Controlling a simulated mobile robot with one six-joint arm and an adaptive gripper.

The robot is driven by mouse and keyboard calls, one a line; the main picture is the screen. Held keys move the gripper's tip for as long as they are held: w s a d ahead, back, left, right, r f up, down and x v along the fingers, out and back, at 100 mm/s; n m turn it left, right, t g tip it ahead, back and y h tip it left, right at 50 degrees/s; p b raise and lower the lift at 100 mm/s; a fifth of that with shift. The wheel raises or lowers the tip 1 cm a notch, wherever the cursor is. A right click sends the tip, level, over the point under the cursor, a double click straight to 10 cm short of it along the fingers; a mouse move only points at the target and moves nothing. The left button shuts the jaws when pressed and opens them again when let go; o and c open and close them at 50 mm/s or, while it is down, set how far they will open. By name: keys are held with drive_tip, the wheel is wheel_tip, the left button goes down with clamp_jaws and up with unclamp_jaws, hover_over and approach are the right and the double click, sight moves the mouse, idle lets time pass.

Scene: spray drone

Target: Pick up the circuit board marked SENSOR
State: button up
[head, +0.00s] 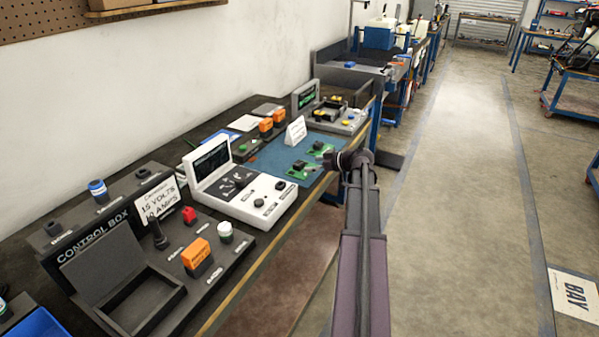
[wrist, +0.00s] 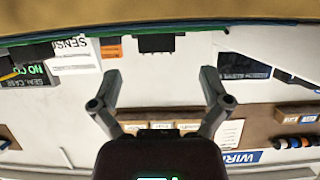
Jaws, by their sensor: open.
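Two small green circuit boards with dark blocks lie on a blue mat (head: 268,160): a farther board (head: 319,148) and a nearer board (head: 297,173). Their markings are too small to read. A white folded card (head: 296,131) stands behind them. In the wrist view, a card (wrist: 72,55) shows "SENS", its remainder cut off. A board's thin green edge and black block (wrist: 156,44) show edge-on beyond the fingertips; I cannot tell which board. My gripper (head: 340,160) is at the bench's front edge, right of the boards. Its fingers (wrist: 160,78) are apart and empty.
A white console (head: 235,185) with a screen stands left of the mat. A grey tester (head: 335,112) and orange blocks (head: 272,122) stand behind. A control box (head: 150,250) fills the near bench.

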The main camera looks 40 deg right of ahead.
sight(302, 165)
idle(0.3)
drive_tip(key=b+x, duration=0.2)
drive_tip(key=x, duration=0.2)
drive_tip(key=shift+w+d+f, duration=0.1)
drive_tip(key=shift+w+f, duration=0.05)
drive_tip(key=shift+f, duration=0.1)
drive_tip(key=shift+w+f, duration=0.1)
drive_tip(key=shift+w, duration=0.25)
drive_tip(key=c, duration=1.3)
